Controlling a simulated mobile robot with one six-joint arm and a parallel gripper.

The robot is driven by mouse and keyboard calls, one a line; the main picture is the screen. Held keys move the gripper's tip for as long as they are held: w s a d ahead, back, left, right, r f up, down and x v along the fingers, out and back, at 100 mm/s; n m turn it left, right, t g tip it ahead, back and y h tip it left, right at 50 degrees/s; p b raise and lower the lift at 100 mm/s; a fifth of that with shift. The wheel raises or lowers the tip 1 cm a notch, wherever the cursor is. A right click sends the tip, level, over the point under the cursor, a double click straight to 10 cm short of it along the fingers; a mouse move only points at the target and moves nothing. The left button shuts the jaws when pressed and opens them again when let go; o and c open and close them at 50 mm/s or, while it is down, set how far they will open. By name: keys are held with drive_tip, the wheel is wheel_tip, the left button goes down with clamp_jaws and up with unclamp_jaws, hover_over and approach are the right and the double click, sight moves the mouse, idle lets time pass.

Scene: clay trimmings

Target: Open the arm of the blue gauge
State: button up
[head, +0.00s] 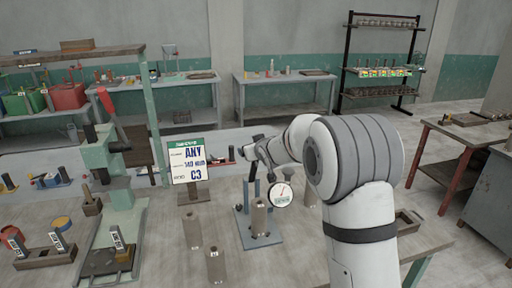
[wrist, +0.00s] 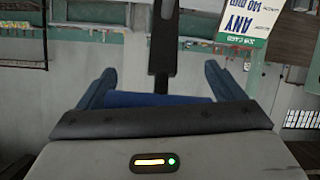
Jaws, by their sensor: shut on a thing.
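The blue gauge has a flat blue base (head: 262,241) and a blue post (head: 251,192), on the table in front of me. A brown clay cylinder (head: 260,217) stands upright on the base. A round white dial (head: 282,194) with a red needle is to the right of the post. My gripper (head: 255,155) is above the post and shut on the gauge's arm, mostly hidden by my wrist in the head view. In the wrist view a dark bar (wrist: 163,45) runs up from between two blue side pieces; where the jaws touch it is hidden.
A sign (head: 191,162) reading "ANY, 140, C3" stands left of the gauge. Clay cylinders (head: 192,230) stand on the table to its front left. A green press (head: 115,200) is at the left. A shelf rack (head: 380,60) is far behind.

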drive_tip(key=shift+f, duration=0.5)
drive_tip(key=o, duration=1)
drive_tip(key=shift+o, duration=0.7)
drive_tip(key=shift+w+a+f, duration=0.1)
drive_tip(key=shift+w+f, duration=0.05)
drive_tip(key=shift+w, duration=0.1)
drive_tip(key=shift+s+r, duration=0.2)
drive_tip(key=shift+r, duration=0.2)
drive_tip(key=b+v, duration=0.1)
drive_tip(key=v, duration=0.6)
drive_tip(key=shift+s, duration=0.2)
